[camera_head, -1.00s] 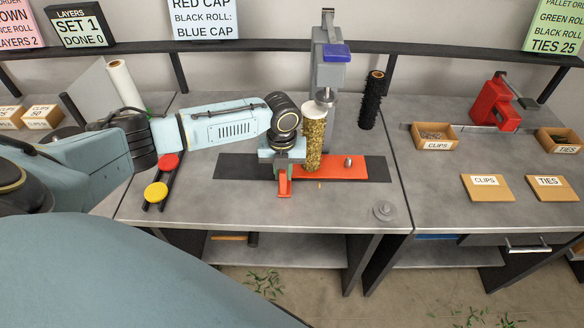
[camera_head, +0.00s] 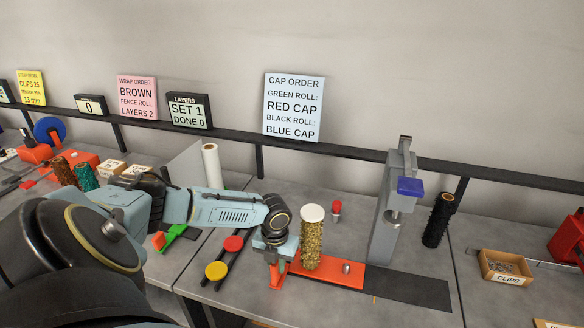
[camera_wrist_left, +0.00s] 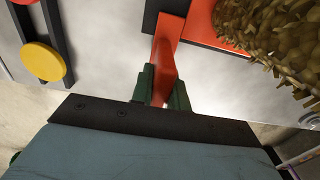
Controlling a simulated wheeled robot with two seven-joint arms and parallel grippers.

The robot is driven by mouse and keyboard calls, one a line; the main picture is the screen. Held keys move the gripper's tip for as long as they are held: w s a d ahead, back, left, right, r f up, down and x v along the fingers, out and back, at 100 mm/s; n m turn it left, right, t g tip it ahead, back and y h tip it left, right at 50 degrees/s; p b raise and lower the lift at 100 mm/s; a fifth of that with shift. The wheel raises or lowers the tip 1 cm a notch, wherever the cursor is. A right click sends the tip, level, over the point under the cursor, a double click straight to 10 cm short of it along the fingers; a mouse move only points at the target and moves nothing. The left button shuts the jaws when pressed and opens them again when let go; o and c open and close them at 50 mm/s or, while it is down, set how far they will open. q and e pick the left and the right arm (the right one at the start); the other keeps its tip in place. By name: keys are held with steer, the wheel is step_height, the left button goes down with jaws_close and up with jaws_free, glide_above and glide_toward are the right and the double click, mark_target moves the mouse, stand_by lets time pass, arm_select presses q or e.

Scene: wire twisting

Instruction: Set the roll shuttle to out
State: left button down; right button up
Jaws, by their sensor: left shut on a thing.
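The roll shuttle (camera_head: 334,272) is a red plate on a dark track (camera_head: 420,292). It lies left of the grey press (camera_head: 392,215) with the blue block, and the track's right part is bare. A golden-brown leafy roll (camera_head: 312,246) with a white top stands upright on the shuttle, clear of the press. My left gripper (camera_head: 276,262) is shut on the shuttle's red handle (camera_head: 277,278) at its left end. In the left wrist view, the dark green fingers (camera_wrist_left: 163,88) are around the red handle (camera_wrist_left: 168,45). My right gripper is not in view.
A yellow button (camera_head: 216,270) and a red button (camera_head: 233,243) are left of the handle. A small red-topped object (camera_head: 337,209) stands behind the roll. A black roll (camera_head: 438,220) stands right of the press. The cap order sign (camera_head: 293,107) hangs behind.

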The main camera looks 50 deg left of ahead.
arm_select(q)
steer(key=shift+s+a+r, duration=0.1)
steer(key=shift+s+a, duration=0.15)
steer(key=shift+a, duration=0.25)
steer(key=shift+s+a, duration=0.2)
steer(key=shift+a, duration=0.4)
steer(key=c, duration=1.4)
jaws_free()
steer(key=shift+s, duration=0.15)
steer(key=shift+o, duration=0.2)
step_height(320, 180, up, 13)
steer(key=shift+r+p, duration=0.2)
steer(key=shift+p, duration=0.15)
